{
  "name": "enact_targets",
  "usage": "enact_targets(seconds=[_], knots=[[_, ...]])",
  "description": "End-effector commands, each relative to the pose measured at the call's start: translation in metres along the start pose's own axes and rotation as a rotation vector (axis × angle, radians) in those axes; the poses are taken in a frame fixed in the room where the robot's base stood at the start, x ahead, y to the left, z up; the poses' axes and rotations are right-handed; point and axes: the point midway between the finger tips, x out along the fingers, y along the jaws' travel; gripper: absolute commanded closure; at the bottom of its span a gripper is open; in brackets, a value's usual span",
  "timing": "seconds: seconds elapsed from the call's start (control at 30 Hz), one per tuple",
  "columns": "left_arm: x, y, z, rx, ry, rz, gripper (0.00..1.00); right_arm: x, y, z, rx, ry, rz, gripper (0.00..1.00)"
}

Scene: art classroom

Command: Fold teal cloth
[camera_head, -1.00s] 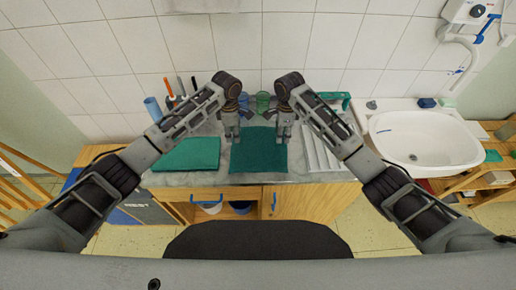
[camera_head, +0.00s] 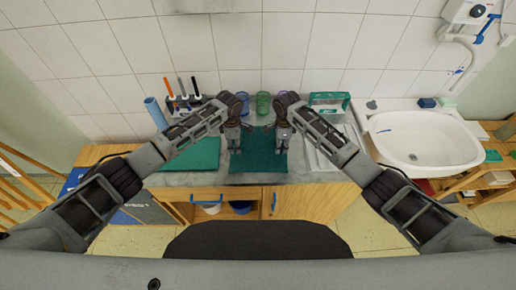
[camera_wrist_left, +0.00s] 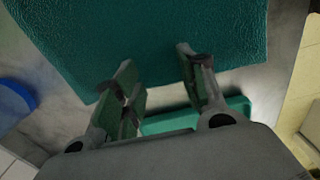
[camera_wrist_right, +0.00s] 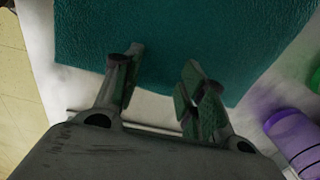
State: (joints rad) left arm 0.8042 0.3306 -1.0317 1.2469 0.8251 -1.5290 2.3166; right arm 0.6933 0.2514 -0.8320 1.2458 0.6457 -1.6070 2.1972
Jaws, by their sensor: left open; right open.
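The teal cloth (camera_head: 258,165) lies flat and spread on the grey counter at the middle of the head view. My left gripper (camera_head: 233,149) is over its left edge, and my right gripper (camera_head: 282,149) is over its right edge. In the left wrist view, the open fingers straddle the border of the cloth (camera_wrist_left: 165,40), with nothing held. In the right wrist view, the fingers are also open and empty at the border of the cloth (camera_wrist_right: 175,40). I cannot tell whether the fingertips touch it. The cloth's far corners are partly hidden by my grippers.
A flat green tray-like piece (camera_head: 190,154) lies left of the cloth. A pen holder (camera_head: 184,103), a blue roll (camera_head: 156,113) and several cups (camera_head: 263,102) stand behind. A green rack (camera_head: 328,101) and a white sink (camera_head: 424,138) are to the right.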

Motion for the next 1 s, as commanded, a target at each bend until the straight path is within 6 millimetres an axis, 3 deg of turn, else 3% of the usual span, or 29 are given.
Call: enact_targets(seconds=[0.77, 1.0], knots=[[0.0046, -0.0004, -0.0001, 0.000, 0.001, -0.001, 0.59, 0.0039, 0.0002, 0.0000, 0.000, 0.000, 0.001, 0.59], [0.0051, -0.0005, -0.0003, 0.000, 0.001, -0.001, 0.72, 0.0042, 0.0005, -0.0001, 0.000, 0.000, 0.001, 0.72]])
